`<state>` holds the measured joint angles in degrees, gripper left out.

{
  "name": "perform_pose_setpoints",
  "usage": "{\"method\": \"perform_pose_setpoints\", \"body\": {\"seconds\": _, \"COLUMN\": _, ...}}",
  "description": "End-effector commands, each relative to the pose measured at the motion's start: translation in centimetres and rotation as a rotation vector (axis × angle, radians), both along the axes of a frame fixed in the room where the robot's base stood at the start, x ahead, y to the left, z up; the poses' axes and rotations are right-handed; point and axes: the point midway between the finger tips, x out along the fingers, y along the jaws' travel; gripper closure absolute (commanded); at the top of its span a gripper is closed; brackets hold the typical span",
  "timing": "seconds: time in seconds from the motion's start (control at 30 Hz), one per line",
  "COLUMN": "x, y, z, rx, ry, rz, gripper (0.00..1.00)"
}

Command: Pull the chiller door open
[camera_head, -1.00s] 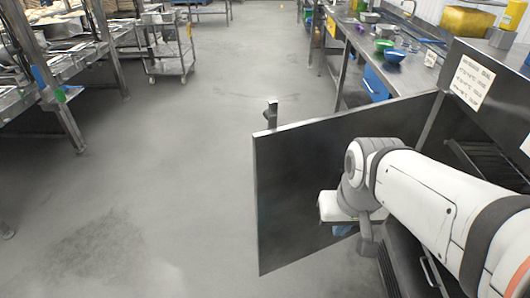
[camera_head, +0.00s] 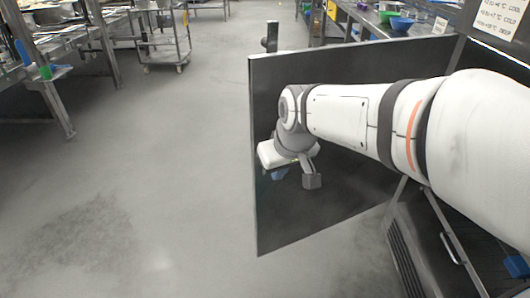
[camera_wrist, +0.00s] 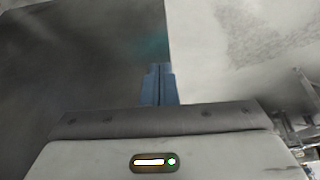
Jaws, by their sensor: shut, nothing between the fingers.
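The chiller door (camera_head: 345,215) is a dark flat panel standing swung out from the chiller at the right of the head view. My gripper (camera_head: 279,174) is on the near side of the panel, close to the free edge. The blue fingers (camera_wrist: 158,85) are shut and empty in the wrist view, with the dark door (camera_wrist: 75,60) on the left and bare floor beyond its edge. I cannot tell whether they touch the panel.
The chiller body, with a metal handle (camera_head: 450,248) on its front, is at the lower right. A wheeled cart (camera_head: 163,45) and racks stand at the back left. A counter with bowls (camera_head: 401,24) is behind the door. The floor (camera_head: 150,180) left of the door is clear.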

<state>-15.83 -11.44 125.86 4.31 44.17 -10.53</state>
Motion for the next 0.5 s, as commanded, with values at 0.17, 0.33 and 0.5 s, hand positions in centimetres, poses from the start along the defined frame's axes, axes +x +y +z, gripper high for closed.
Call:
{"method": "perform_pose_setpoints", "body": {"seconds": 0.17, "x": 0.6, "y": 0.5, "z": -1.6, "rx": 0.0, "ry": -0.001, "rz": 0.009, "gripper": 1.0}}
{"method": "perform_pose_setpoints", "body": {"seconds": 0.33, "x": 1.6, "y": 0.9, "z": -4.8, "rx": -0.001, "ry": 0.002, "rz": 0.009, "gripper": 1.0}}
{"method": "perform_pose_setpoints", "body": {"seconds": 0.5, "x": 2.8, "y": 1.5, "z": -8.3, "rx": -0.001, "ry": 0.002, "rz": 0.009, "gripper": 1.0}}
